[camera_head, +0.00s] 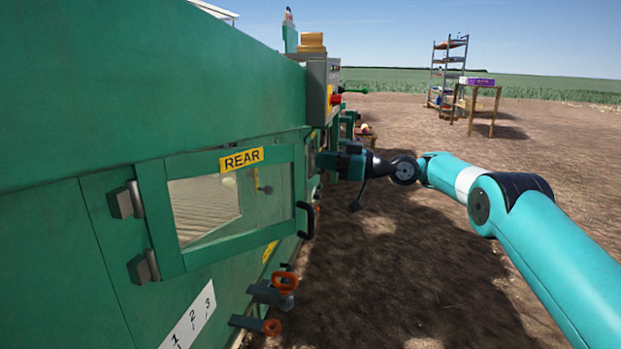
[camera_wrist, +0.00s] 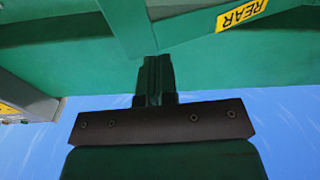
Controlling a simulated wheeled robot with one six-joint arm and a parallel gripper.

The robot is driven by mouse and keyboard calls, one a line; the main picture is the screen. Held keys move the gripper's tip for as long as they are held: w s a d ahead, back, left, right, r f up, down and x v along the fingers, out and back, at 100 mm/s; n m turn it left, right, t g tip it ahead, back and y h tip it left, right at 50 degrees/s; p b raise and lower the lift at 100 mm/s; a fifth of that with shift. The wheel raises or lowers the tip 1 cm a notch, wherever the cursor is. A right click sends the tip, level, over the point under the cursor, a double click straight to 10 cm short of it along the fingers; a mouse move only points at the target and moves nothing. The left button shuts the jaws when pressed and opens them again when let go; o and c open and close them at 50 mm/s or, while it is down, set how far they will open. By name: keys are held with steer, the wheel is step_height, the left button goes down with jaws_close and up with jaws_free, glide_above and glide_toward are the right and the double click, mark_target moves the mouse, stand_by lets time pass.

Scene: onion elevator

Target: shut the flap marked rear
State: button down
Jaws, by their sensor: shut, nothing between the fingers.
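The flap marked REAR (camera_head: 150,215) is a green frame with a clear window and a yellow label, hinged at its left on the green machine. It appears to stand ajar, its free right edge out from the wall; the exact gap is hard to judge. A dark curved handle (camera_head: 305,220) sits on that free edge. My gripper (camera_head: 320,162) is just right of the free edge, near its upper part. In the wrist view my gripper (camera_wrist: 155,62) is shut and empty, its fingers close to green panels by the REAR label (camera_wrist: 240,14); contact is unclear.
Below the flap, orange-handled fittings (camera_head: 285,282) stick out from the machine. A grey control box (camera_head: 318,88) with a red button stands beyond the flap. A shelf rack (camera_head: 448,70) and a wooden table (camera_head: 485,103) stand far back right. The dirt ground to the right is open.

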steer(key=s+d+f+m+t+h+p, duration=0.1)
steer(key=s+d+f+m+t+p, duration=0.15)
steer(key=d+f+t, duration=0.2)
steer(key=m+t+h, duration=0.2)
steer(key=h, duration=0.1)
glide_toward(299, 190)
steer(key=x, duration=0.7)
steer(key=shift+w+a+b, duration=0.2)
steer(key=shift+a+b, duration=0.05)
steer(key=shift+b, duration=0.15)
